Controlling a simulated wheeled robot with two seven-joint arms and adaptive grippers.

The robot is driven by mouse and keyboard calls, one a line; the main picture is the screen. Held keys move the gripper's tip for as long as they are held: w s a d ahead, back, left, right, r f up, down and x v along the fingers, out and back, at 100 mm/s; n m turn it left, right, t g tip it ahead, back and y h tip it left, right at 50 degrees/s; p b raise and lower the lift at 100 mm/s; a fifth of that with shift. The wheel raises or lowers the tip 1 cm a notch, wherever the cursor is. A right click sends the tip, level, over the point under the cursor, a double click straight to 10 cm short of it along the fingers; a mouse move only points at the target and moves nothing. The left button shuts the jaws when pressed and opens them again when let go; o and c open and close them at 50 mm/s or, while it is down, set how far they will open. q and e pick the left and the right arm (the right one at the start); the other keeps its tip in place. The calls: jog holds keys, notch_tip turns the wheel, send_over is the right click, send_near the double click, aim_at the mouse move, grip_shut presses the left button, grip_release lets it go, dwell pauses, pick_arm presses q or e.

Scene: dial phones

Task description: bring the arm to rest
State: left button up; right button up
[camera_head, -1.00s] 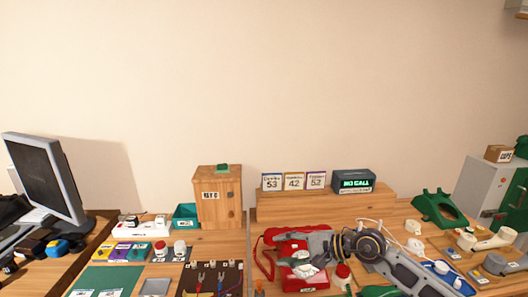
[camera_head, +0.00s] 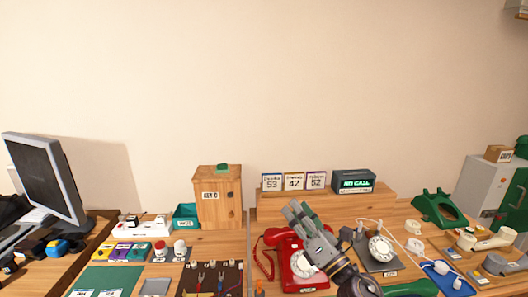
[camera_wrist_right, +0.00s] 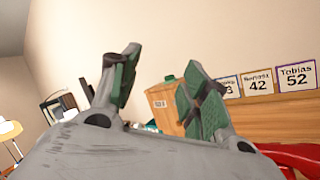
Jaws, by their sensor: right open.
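My right gripper (camera_head: 300,212) is raised in front of the red dial phone (camera_head: 287,258), its fingers pointing up and left toward the wooden ledge. In the right wrist view the gripper (camera_wrist_right: 160,88) shows two green-padded fingers spread apart with nothing between them. The gripper and its arm hide part of the red phone. A grey dial phone (camera_head: 378,252) stands just right of the arm. My left gripper does not show.
A wooden ledge (camera_head: 270,210) carries three number cards (camera_head: 294,181) and a dark box (camera_head: 353,181) reading "NO CALL". A wooden box (camera_head: 217,197) stands to the left. A green phone housing (camera_head: 439,208) and several loose parts lie at right.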

jog(key=s+d+f+m+g+h, duration=0.25)
jog(key=d+f+m+h, duration=0.55)
jog(key=m, duration=0.4)
jog(key=s+d+f+m+g+h, duration=0.25)
jog(key=d+f+m+h, duration=0.3)
jog(key=f+m, duration=0.5)
jog(key=s+f+m+g+y, duration=0.2)
jog(key=s+f+m+g, duration=0.85)
jog(key=s+f, duration=0.7)
jog(key=s+d+f+g+p, duration=0.1)
jog(key=s+f, duration=0.1)
jog(key=f, duration=1.2)
jog(key=s+d+f, duration=0.1)
jog(key=s+f, duration=0.1)
jog(key=f, duration=1.3)
jog(key=s+d+f, duration=0.4)
jog(key=s+f, duration=0.5)
jog(key=s, duration=0.1)
jog(key=s+d+f+g+p, duration=0.1)
jog(key=s+d+f, duration=0.3)
jog(key=s+f, duration=0.5)
jog(key=shift+s+f+n+h, duration=0.25)
jog(key=shift+s+n+h, duration=0.2)
jog(key=shift+s, duration=0.3)
